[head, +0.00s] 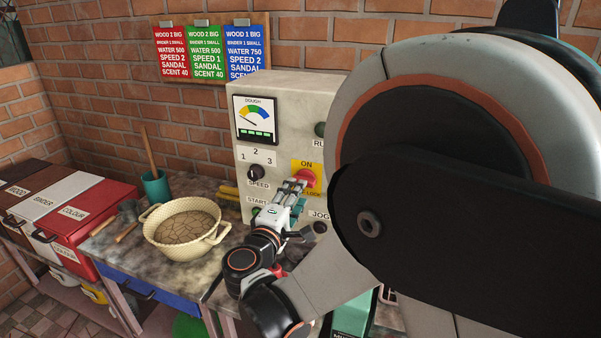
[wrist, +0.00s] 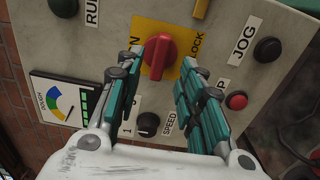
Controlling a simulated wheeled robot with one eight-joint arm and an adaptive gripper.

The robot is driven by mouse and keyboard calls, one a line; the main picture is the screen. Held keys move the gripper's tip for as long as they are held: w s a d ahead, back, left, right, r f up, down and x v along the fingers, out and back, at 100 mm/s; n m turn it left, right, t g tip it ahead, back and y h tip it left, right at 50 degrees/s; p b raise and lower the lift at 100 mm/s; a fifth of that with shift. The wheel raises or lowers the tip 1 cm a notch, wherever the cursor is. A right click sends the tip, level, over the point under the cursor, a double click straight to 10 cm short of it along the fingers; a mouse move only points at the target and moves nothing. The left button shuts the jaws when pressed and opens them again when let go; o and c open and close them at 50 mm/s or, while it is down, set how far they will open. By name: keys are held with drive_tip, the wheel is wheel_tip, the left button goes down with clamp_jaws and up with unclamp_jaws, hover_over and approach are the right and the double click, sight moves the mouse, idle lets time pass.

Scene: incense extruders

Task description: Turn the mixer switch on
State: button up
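The mixer switch is a red rotary knob (wrist: 159,56) on a yellow plate (wrist: 181,36) in the wrist view, with "LOCK" and part of "ON" readable. In the head view the red knob (head: 304,177) shows under the word "ON" on the grey control panel (head: 285,100). My gripper (wrist: 160,75) is open, with its teal-padded fingers on either side of the knob's near end in the wrist view. I cannot tell whether the fingers touch it. In the head view my gripper (head: 295,186) is in front of the panel, partly covering the yellow plate.
Near the switch are a black speed knob (wrist: 148,122), a red button (wrist: 237,101) and a black jog button (wrist: 267,49). A dough gauge (head: 255,119) is above left. A cream pot (head: 187,249) and teal cup (head: 157,187) stand on the counter. My arm hides the right side.

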drive_tip(key=shift+b+x, duration=0.35)
drive_tip(key=shift+x, duration=2.2)
clamp_jaws()
